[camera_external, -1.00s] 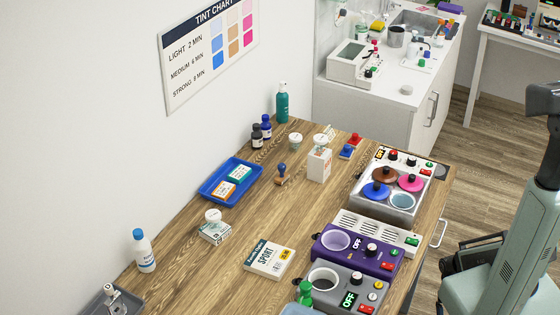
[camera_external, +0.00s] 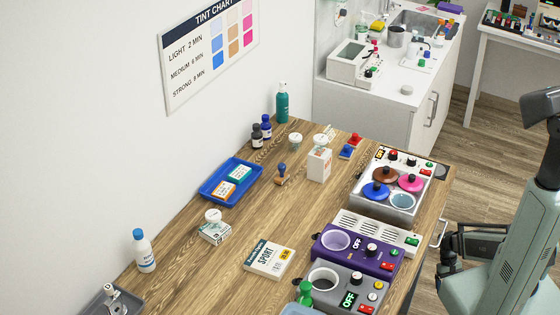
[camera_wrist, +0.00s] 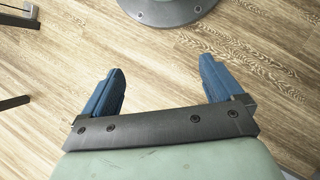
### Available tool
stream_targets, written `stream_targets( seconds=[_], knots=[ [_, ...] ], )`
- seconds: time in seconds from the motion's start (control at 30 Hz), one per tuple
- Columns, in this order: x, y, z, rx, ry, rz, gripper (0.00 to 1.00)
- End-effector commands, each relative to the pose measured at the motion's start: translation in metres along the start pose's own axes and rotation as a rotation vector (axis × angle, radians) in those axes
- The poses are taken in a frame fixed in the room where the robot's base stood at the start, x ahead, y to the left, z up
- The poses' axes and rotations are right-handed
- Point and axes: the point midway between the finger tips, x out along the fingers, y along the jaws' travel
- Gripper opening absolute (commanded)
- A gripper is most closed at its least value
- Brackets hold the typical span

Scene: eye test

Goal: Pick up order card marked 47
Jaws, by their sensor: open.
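Two small cards lie in a blue tray (camera_external: 212,196) on the wooden table by the wall: an orange-and-white card (camera_external: 224,188) and a green-and-white card (camera_external: 240,173). Their print is too small to read, so I cannot tell which, if either, is marked 47. My gripper (camera_wrist: 160,78) is open and empty in the wrist view, its two blue fingers wide apart above the wood floor. In the external view my gripper (camera_external: 468,241) is a dark shape off the table's right side, far from the tray. No card shows in the wrist view.
A blue-handled stamp (camera_external: 281,174) stands right of the tray, and dark bottles (camera_external: 261,133) stand behind it. A purple warmer (camera_external: 352,250) and a pot tray (camera_external: 393,188) line the right edge.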

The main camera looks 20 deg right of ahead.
Motion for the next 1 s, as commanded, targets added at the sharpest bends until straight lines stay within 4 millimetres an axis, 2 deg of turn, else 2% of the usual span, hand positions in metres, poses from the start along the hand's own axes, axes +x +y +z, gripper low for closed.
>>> stream_targets(
  seconds=[0.03, 0.17, 0.3, 0.47, 0.7, 0.87, 1.0],
  knots=[
    [-0.011, 0.009, -0.023, 0.032, 0.018, 0.003, 0.94],
    [-0.042, 0.036, -0.065, 0.114, 0.056, 0.020, 0.94],
    [-0.078, 0.072, -0.105, 0.207, 0.096, 0.038, 0.94],
    [-0.123, 0.118, -0.145, 0.316, 0.139, 0.059, 0.94],
    [-0.201, 0.182, -0.193, 0.444, 0.208, 0.084, 0.94],
    [-0.262, 0.201, -0.218, 0.462, 0.262, 0.089, 0.94],
    [-0.322, 0.190, -0.237, 0.412, 0.316, 0.080, 0.94]
  ],
)
